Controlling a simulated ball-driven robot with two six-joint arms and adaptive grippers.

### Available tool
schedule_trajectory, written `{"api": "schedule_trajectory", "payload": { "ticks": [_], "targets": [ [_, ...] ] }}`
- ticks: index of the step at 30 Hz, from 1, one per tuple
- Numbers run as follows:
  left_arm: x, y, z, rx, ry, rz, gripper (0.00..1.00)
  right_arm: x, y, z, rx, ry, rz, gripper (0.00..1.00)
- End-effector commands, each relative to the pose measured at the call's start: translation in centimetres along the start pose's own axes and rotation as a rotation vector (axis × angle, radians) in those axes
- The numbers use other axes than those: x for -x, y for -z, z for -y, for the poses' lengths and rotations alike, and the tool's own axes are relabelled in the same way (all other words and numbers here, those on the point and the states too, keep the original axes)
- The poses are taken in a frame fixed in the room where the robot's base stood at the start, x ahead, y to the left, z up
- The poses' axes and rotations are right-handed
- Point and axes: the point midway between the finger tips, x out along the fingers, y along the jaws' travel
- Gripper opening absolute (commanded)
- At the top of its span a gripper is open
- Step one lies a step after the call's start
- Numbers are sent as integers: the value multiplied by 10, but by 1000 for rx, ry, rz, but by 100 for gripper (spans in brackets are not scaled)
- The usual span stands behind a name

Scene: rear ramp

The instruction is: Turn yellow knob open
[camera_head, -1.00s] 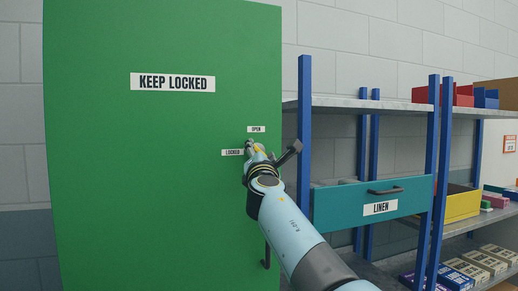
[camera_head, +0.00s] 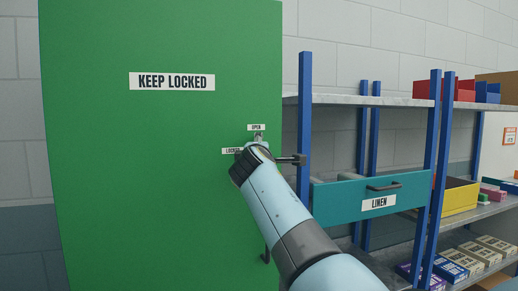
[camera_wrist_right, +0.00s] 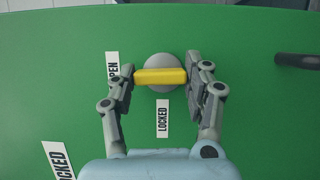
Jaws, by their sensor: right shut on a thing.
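The yellow knob (camera_wrist_right: 160,76) is a bar on a round grey base (camera_wrist_right: 158,60) on the green door (camera_head: 150,180). In the right wrist view my right gripper (camera_wrist_right: 161,80) is shut on the yellow knob, with a finger at each end of the bar. The bar lies along the direction of the OPEN label (camera_wrist_right: 112,68), which is at its left end. The LOCKED label (camera_wrist_right: 163,118) is below the knob. In the head view my right wrist hides most of the knob, under the OPEN label (camera_head: 256,127). My left gripper is not in view.
A dark door handle (camera_wrist_right: 298,61) sits right of the knob in the wrist view. Right of the door, a blue-posted shelf (camera_head: 305,130) holds a teal LINEN drawer (camera_head: 340,205), close to my right arm. Coloured bins and boxes stand farther right.

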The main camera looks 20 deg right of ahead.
Motion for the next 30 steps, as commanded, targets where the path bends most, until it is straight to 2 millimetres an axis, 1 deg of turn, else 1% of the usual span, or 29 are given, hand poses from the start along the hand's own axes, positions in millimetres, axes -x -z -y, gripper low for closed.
{"api": "schedule_trajectory", "payload": {
  "ticks": [6,19,20,21,25,30],
  "targets": [
    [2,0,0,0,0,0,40,0,0,0,-42,18,1,18],
    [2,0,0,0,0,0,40,0,0,1,-50,22,1,18],
    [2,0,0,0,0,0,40,0,0,1,-50,22,1,52],
    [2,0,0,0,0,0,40,0,0,1,-50,22,1,57],
    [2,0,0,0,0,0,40,0,0,1,-49,21,1,74],
    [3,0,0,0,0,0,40,0,0,0,-48,21,0,75]
  ]
}}
